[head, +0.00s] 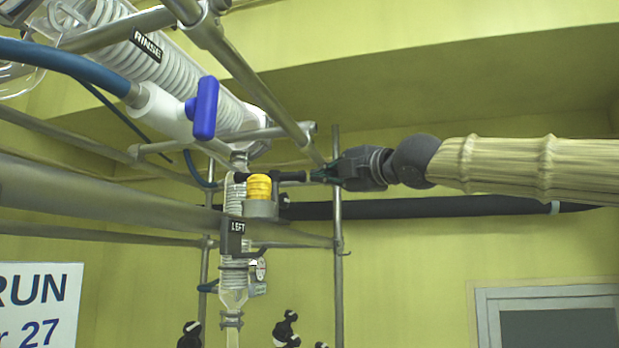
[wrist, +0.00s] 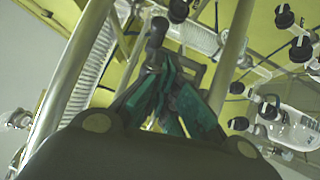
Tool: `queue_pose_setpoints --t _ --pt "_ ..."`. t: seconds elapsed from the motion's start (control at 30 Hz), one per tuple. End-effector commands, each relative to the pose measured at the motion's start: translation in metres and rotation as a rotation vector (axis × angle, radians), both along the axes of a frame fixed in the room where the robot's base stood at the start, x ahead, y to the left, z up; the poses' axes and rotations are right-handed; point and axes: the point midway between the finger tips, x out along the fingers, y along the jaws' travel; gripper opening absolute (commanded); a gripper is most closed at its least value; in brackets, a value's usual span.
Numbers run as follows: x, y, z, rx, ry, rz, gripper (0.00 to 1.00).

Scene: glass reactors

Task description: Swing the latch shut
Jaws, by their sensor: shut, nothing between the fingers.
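A yellow cap (head: 258,187) sits in a grey holder on the glass column in the head view, above a black "LEFT" tag (head: 237,226). A dark bar (head: 291,176), which looks like the latch's arm, extends level from the cap to the right. My gripper (head: 319,175) is shut and empty, pointing left at the bar's right end. They look very close; I cannot tell if they touch. In the wrist view my gripper (wrist: 160,82) shows green-padded fingers together, and a dark round-ended bar (wrist: 157,32) stands just beyond the tips.
A blue valve handle (head: 205,108) hangs up left, near a "RINSE" coil. A metal pole (head: 338,230) stands close below my gripper, and a diagonal metal tube (head: 255,75) passes above. A thick grey rail (head: 100,208) crosses the left. Space at lower right is clear.

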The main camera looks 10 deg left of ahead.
Motion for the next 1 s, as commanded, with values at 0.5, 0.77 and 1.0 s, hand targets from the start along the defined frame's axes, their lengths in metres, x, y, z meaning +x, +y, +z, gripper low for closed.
queue_pose_setpoints --t 0.5,0.77,1.0 --pt "0.016 0.022 0.008 -0.023 -0.022 -0.006 0.00" --pt "0.032 0.054 0.011 -0.127 -0.157 -0.014 0.00" --pt "0.047 0.075 0.010 -0.184 -0.217 -0.014 0.00"
